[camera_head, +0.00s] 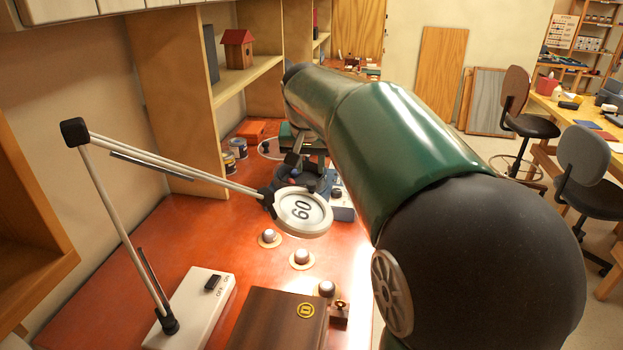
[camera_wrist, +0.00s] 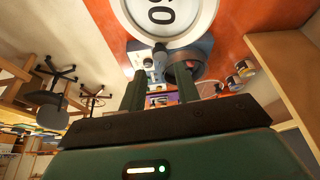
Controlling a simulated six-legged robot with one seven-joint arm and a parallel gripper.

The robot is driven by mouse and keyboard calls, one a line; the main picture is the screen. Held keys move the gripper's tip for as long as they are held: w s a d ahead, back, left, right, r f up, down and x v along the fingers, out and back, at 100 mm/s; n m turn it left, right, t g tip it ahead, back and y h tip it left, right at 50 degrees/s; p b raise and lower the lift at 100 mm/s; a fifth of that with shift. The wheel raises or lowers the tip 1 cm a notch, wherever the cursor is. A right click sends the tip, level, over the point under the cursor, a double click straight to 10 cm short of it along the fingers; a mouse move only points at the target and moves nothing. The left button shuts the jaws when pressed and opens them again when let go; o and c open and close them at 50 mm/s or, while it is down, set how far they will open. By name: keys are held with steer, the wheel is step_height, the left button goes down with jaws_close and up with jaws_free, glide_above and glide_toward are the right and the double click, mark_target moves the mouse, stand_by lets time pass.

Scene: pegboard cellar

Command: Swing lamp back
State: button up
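The desk lamp has a white base (camera_head: 200,308) with an ON/OFF switch, a jointed pale arm (camera_head: 165,164) reaching right, and a round lamp head (camera_head: 303,212) marked 60. The head hangs over the red bench, above several round knobs. In the wrist view the lamp head (camera_wrist: 168,14) is at the top, beyond my fingertips. My gripper (camera_wrist: 160,88) has its two fingers apart, with no object clearly held between them. A small grey-and-dark part (camera_wrist: 160,53) shows past the gap; I cannot tell whether it touches the fingers. In the head view my arm hides most of the gripper.
A dark brown box (camera_head: 268,320) lies on the red bench (camera_head: 180,240) beside the lamp base. Behind the lamp are a blue-grey machine (camera_head: 343,213), small cans (camera_head: 238,147) and shelves with a red birdhouse (camera_head: 237,49). Stools (camera_head: 527,110) stand in the open floor at right.

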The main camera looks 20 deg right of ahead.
mark_target(311, 184)
steer(key=x, duration=0.6)
steer(key=shift+w+d+f, duration=0.1)
steer(key=shift+w+f, duration=0.15)
steer(key=shift+f, duration=0.05)
jaws_close()
